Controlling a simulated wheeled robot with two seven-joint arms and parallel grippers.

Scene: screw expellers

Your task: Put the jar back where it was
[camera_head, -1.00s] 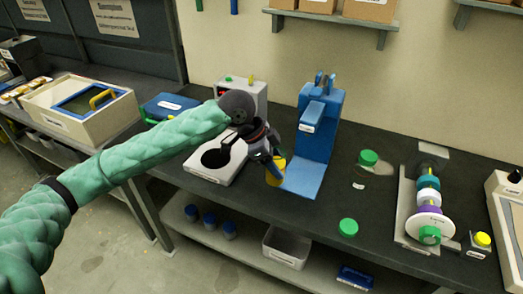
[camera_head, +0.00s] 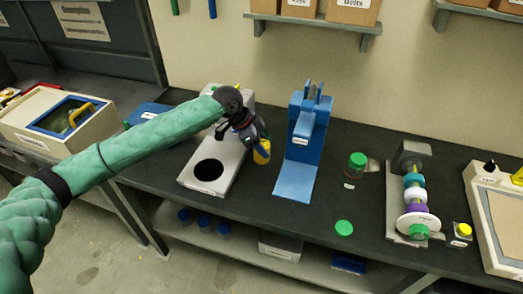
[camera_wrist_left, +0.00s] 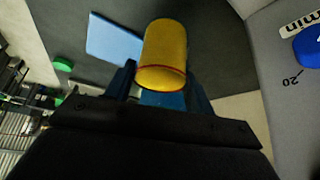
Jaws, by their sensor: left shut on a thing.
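My left gripper (camera_head: 256,141) is shut on a yellow jar (camera_head: 262,153), held in the air between the grey machine and the blue stand. In the left wrist view the jar (camera_wrist_left: 164,50) is a plain yellow cylinder with a thin reddish line near its near end, between the fingers. The blue stand (camera_head: 308,140) has a flat light-blue base plate (camera_head: 295,184), which is empty. The grey machine (camera_head: 222,160) has a round black opening in its top. My right gripper is not in view.
A green-lidded jar (camera_head: 357,161) and a green lid (camera_head: 344,228) are on the dark bench right of the stand. Farther right is a rod with coloured discs (camera_head: 414,195). A cream box (camera_head: 45,120) stands at left.

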